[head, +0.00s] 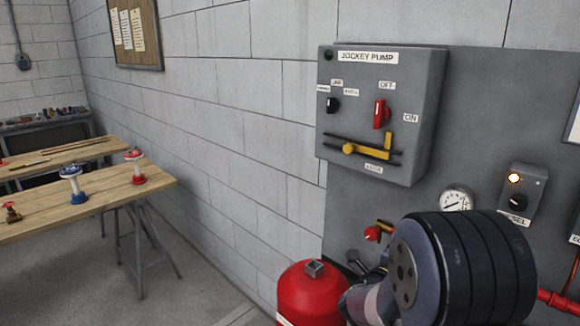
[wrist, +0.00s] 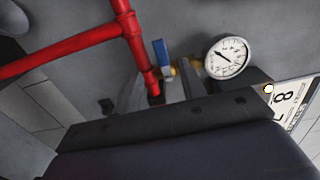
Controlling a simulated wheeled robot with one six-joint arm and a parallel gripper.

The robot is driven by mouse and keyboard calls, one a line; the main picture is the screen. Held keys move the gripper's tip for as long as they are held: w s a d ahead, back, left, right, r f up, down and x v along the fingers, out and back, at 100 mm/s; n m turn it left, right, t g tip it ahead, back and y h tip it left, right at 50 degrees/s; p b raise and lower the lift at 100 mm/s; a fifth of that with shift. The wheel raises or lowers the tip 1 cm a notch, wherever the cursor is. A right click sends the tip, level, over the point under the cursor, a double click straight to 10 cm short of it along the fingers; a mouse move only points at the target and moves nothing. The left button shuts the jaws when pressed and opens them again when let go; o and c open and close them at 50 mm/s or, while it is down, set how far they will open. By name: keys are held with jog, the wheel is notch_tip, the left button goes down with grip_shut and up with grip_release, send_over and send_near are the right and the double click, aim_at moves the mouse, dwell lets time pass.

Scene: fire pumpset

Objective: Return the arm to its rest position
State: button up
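My arm shows at the lower right of the head view as a dark, ribbed joint (head: 470,265) in front of the grey panel. The gripper end is not clear in that view. In the wrist view, the dark gripper body fills the bottom. Two short grey fingers of my gripper (wrist: 162,92) stick out past it with a gap between them. Nothing is seen held there. Behind the gap are a red pipe (wrist: 137,45) and a blue-handled valve (wrist: 162,53).
The jockey pump box (head: 380,115) has a red switch (head: 380,114) and a yellow handle (head: 365,148). A pressure gauge (head: 455,201) and lit diesel box (head: 522,190) are near my arm. A red tank (head: 310,292) stands below. A workbench (head: 100,195) is left; floor between is clear.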

jog(key=x, duration=0.6)
jog(key=shift+p, duration=0.4)
jog(key=shift+w+d+r+m, duration=0.1)
jog(key=shift+m, duration=0.2)
jog(key=b+v, duration=0.2)
jog(key=v, duration=0.9)
jog(key=w+d+m+p, duration=0.1)
jog(key=w+d+m, duration=0.1)
jog(key=w+d, duration=0.5)
jog(key=shift+d+r, duration=0.5)
jog(key=shift+d, duration=0.15)
